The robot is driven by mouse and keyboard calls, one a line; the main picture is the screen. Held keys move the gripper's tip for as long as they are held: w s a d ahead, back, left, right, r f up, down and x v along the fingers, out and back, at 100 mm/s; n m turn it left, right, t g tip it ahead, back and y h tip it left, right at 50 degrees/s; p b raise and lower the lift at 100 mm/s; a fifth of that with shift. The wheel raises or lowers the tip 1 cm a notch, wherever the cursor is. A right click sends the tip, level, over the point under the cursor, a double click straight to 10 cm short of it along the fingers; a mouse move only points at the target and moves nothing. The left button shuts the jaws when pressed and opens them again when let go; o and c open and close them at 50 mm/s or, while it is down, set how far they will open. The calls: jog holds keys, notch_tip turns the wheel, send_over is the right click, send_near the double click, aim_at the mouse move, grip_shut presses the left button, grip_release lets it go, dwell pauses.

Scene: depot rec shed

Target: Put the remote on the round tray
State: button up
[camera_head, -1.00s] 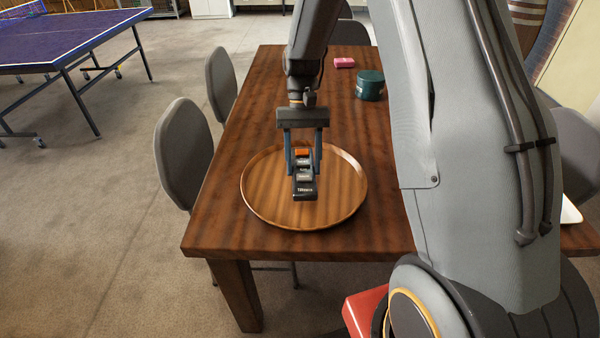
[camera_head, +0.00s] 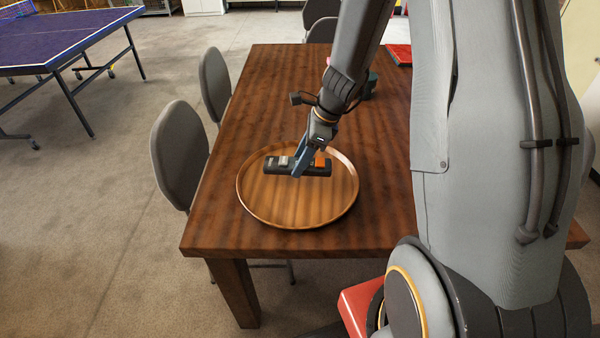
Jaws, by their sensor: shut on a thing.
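The remote (camera_head: 316,170) is a black bar with grey buttons and an orange part at its right end. My gripper (camera_head: 298,172) is shut on it near its middle, with the fingers reaching down from the upper right. The remote lies crosswise over the back half of the round tray (camera_head: 290,207). The tray is wooden with a raised rim and stands near the front of the brown table. I cannot tell whether the remote touches the tray floor or hangs just above it.
The table (camera_head: 385,215) has a dark green container (camera_head: 369,84) behind my arm and a red item (camera_head: 399,54) at its far end. Grey chairs (camera_head: 180,150) stand along the left side. A ping-pong table (camera_head: 60,40) is at the far left.

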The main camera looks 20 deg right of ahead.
aim_at(300, 181)
jog(key=shift+f, duration=2.35)
jog(key=shift+f, duration=0.1)
jog(key=o, duration=1.2)
jog(key=v, duration=1.2)
jog(key=shift+b, duration=0.3)
jog(key=s+a+r+n+h, duration=0.1)
jog(key=s+a+n+h, duration=0.1)
jog(key=s+n, duration=0.6)
jog(key=s+a+n+h, duration=0.2)
jog(key=s+n, duration=0.6)
jog(key=n, duration=0.6)
jog(key=shift+a+r+n+g, duration=0.3)
jog(key=shift+a+r+g, duration=0.1)
